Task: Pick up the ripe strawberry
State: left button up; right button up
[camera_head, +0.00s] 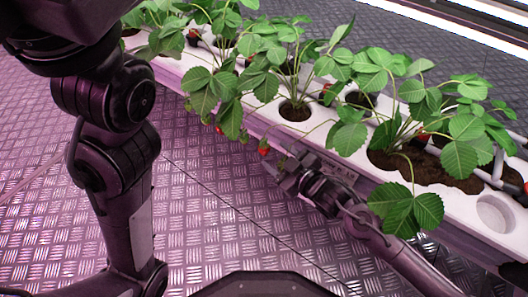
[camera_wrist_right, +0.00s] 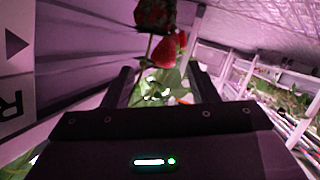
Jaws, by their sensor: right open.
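A red strawberry (camera_head: 264,150) hangs on a stem in front of the white planter's side in the head view. My right gripper (camera_head: 283,172) is just below and to the right of it, with its jaws open. In the right wrist view, my right gripper's two fingers (camera_wrist_right: 160,72) stand apart. A bright red strawberry (camera_wrist_right: 168,49) shows just beyond the fingertips, roughly between them. A darker red berry (camera_wrist_right: 155,14) is above it, cut by the top edge. I cannot tell which of them is the one in the head view. My left arm shows, but not its gripper.
The long white planter (camera_head: 495,212) runs diagonally across the head view, with leafy plants (camera_head: 290,60) in its holes. Other berries hang among the leaves, including a small one (camera_head: 219,130) to the left. The patterned metal floor (camera_head: 215,215) in front is clear.

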aim_at(267, 151)
jog(key=b+x, duration=0.2)
jog(key=x, duration=0.1)
jog(key=shift+w+a+f, duration=0.15)
jog(key=shift+a+f, duration=0.1)
jog(key=shift+a, duration=0.05)
jog(key=shift+r, duration=0.1)
jog(key=c, duration=0.7)
